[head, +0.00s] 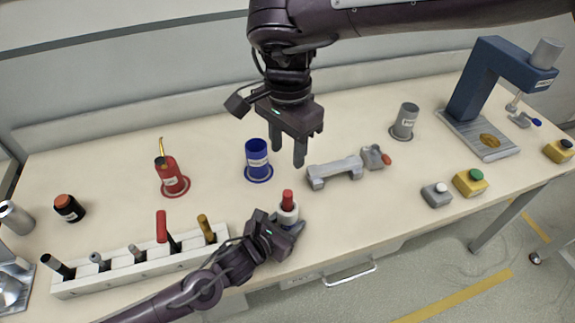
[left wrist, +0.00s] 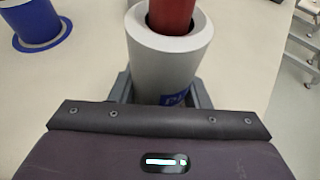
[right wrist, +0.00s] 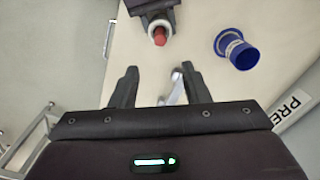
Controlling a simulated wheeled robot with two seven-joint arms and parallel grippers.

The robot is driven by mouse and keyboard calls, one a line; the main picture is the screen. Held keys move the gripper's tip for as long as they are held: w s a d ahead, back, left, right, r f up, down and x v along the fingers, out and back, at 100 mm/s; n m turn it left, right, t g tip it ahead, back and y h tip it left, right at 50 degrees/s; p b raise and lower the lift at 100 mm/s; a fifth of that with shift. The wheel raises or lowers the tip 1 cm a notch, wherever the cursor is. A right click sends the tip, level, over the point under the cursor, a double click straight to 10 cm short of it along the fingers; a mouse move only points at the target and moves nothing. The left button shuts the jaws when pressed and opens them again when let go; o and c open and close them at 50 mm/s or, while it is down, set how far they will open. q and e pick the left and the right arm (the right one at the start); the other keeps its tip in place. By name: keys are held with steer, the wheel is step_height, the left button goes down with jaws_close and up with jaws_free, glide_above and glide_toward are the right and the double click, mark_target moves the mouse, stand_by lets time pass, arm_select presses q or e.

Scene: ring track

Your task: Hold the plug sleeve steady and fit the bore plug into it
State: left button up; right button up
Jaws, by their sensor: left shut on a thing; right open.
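The plug sleeve (head: 287,216) is a pale grey, slightly tapered cylinder near the table's front edge. My left gripper (head: 289,228) is shut around it; its fingers flank the sleeve in the left wrist view (left wrist: 162,92). The red bore plug (head: 287,197) stands in the sleeve's bore with its upper part sticking out; it also shows in the left wrist view (left wrist: 172,15) and the right wrist view (right wrist: 160,37). How deep it sits is hidden. My right gripper (head: 287,157) is open and empty, above the table behind the sleeve, apart from the plug.
A blue cup (head: 257,160) stands behind the sleeve, and a red can (head: 168,172) to its left. A white rack (head: 145,265) with several tools lies left. A grey fixture (head: 335,172) and a blue press (head: 475,85) are right. The front table between sleeve and buttons is clear.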

steer(key=shift+r, duration=1.35)
arm_select(q)
steer(key=o, duration=1.1)
steer(key=shift+c, duration=0.2)
